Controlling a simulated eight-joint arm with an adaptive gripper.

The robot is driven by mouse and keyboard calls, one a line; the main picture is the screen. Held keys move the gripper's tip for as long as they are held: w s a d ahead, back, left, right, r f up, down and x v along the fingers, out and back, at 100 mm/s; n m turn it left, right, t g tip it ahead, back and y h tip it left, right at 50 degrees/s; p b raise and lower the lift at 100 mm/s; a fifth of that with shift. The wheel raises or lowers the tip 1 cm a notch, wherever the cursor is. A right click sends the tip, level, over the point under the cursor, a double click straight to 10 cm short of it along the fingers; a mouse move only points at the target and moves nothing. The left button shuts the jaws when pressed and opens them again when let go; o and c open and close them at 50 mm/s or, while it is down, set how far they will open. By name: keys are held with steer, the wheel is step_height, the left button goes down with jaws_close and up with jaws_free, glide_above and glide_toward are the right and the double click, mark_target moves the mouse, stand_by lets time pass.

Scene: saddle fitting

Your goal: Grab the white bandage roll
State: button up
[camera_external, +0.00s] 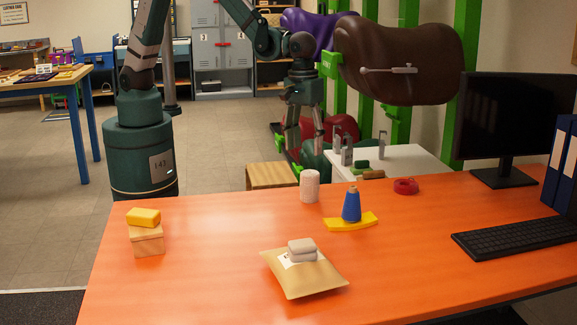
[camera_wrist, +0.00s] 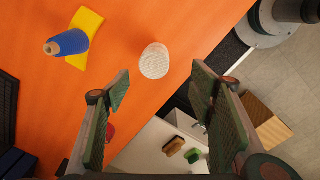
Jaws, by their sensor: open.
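The white bandage roll (camera_external: 310,186) stands upright near the far edge of the orange table (camera_external: 210,285). In the wrist view the roll (camera_wrist: 154,61) shows its round end, just beyond and between my fingertips. My gripper (camera_external: 305,145) points down with its fingers apart, behind the roll and past the table's far edge. In the wrist view my gripper (camera_wrist: 161,83) is open with nothing between its fingers.
A blue cone spool (camera_external: 351,206) stands on a yellow curved piece (camera_external: 340,224), right of the roll. A red tape ring (camera_external: 406,187) lies farther right. A yellow block (camera_external: 143,217) sits on a box (camera_external: 147,241).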

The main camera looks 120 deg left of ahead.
mark_target(310, 172)
steer(key=shift+n+g, duration=0.3)
steer(key=shift+n, duration=0.4)
steer(key=f, duration=0.1)
steer(key=w+f, duration=0.1)
steer(key=f, duration=0.1)
steer(key=shift+w+a+f, duration=0.25)
steer(key=shift+w+f, duration=0.1)
steer(key=shift+f, duration=0.05)
steer(key=shift+f, duration=1.3)
steer(key=shift+d+f+b, duration=0.1)
steer(key=shift+f+b, duration=0.55)
steer(key=shift+f, duration=1.95)
steer(key=c, duration=1)
